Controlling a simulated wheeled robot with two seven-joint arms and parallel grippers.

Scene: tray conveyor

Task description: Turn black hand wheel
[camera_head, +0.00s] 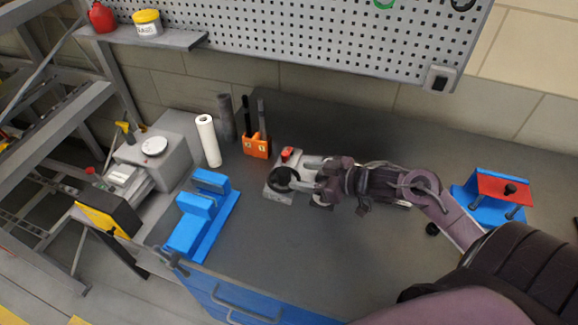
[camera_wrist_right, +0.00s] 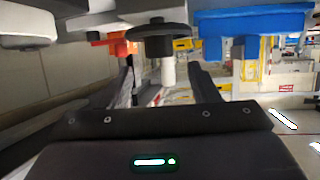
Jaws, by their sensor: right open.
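The black hand wheel (camera_head: 284,179) is a small dark ring on a grey block (camera_head: 274,195) with a red part (camera_head: 287,153) on top, near the middle of the bench. My right gripper (camera_head: 299,175) reaches it from the right, with its fingertips close to the wheel's right side. In the wrist view the wheel (camera_wrist_right: 158,40) shows as a dark disc with a hub, beyond and between the two open fingers of the gripper (camera_wrist_right: 163,68). I cannot tell whether either finger touches the wheel. My left gripper is not in view.
A blue vise-like fixture (camera_head: 205,210) stands left of the wheel. Behind are an orange tool holder (camera_head: 257,146) and a white roll (camera_head: 208,140). A blue and red fixture (camera_head: 495,190) stands at the right. The front middle of the bench (camera_head: 300,245) is clear.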

